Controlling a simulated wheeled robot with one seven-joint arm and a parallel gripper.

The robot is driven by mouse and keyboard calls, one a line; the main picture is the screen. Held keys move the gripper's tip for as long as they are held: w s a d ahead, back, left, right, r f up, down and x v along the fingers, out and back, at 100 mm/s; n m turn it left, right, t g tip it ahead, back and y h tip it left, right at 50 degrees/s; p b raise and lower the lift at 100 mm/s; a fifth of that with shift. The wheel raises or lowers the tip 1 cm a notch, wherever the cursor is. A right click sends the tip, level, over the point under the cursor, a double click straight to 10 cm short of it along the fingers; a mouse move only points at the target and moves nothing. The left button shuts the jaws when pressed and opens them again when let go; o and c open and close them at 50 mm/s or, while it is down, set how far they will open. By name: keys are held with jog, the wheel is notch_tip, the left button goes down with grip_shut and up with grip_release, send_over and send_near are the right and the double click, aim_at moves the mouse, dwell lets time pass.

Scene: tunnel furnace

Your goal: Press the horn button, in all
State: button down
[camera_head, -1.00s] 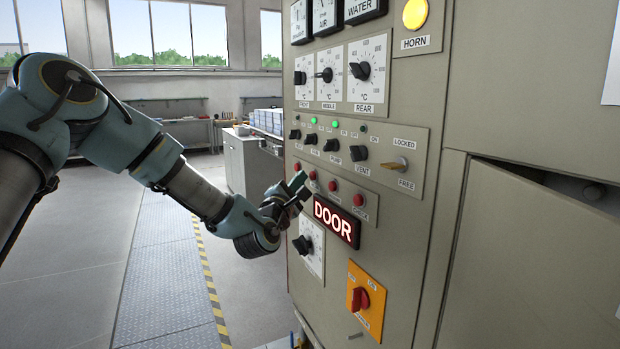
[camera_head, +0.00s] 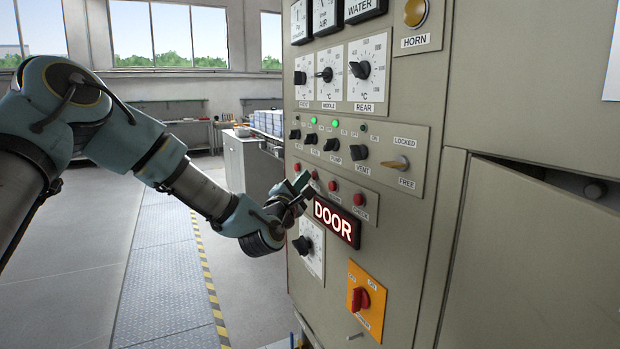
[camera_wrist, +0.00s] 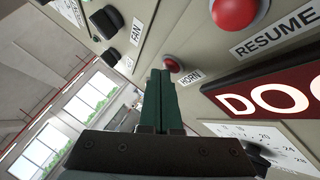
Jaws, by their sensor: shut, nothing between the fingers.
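The red button labelled HORN (camera_wrist: 172,65) shows in the wrist view, partly behind my fingertips, on the grey control panel. My gripper (camera_wrist: 160,75) is shut and empty, with its dark green fingers pointing at the panel just beside that button. I cannot tell whether they touch it. In the head view my gripper (camera_head: 301,184) is in front of the row of red buttons, and I cannot tell there which one is the horn button. The round amber lamp (camera_head: 415,12) above the HORN label at the panel's top is dim.
The red button labelled RESUME (camera_wrist: 232,12) is close to the horn button. The lit DOOR sign (camera_head: 337,221) lies just below the buttons. Knobs and a gold LOCKED/FREE handle (camera_head: 398,164) stick out above. The yellow plate's red switch (camera_head: 360,300) is lower. Open floor lies left.

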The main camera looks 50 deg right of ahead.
jog(key=shift+a, duration=0.1)
jog(key=shift+w+a+b, duration=0.25)
jog(key=shift+a+b, duration=0.05)
jog(key=shift+a, duration=0.45)
jog(key=shift+w+a, duration=0.3)
jog(key=shift+a, duration=0.5)
jog(key=shift+w+a, duration=0.35)
jog(key=shift+a, duration=0.4)
jog(key=shift+w+a, duration=0.3)
jog(key=shift+a, duration=0.5)
